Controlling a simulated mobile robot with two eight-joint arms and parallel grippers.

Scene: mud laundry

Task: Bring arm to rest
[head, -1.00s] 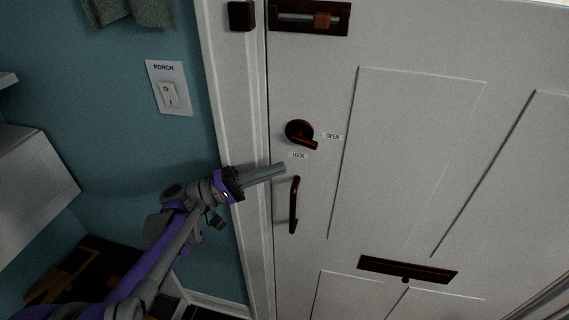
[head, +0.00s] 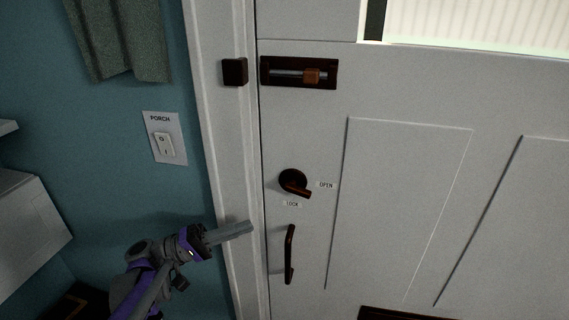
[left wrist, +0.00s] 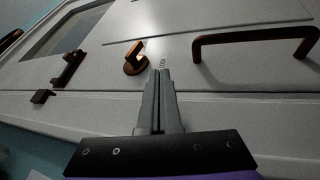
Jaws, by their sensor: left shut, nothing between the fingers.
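My left gripper (head: 236,231) is shut and empty in the head view, in front of the white door frame, left of the door's pull handle (head: 290,254) and below the thumb-turn. It also shows in the left wrist view (left wrist: 161,82), its closed fingers pointing towards the door and apart from the handle. The brown thumb-turn lock (head: 294,182) sits on the white door (head: 400,200), its lever pointing down and right between the OPEN and LOCK labels. My right gripper is in neither view.
A slide bolt (head: 299,73) is mounted high on the door, with its dark keeper (head: 235,72) on the frame. A PORCH light switch (head: 164,141) and a hanging grey-green cloth (head: 118,40) are on the blue wall. A white cabinet (head: 28,232) stands at left.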

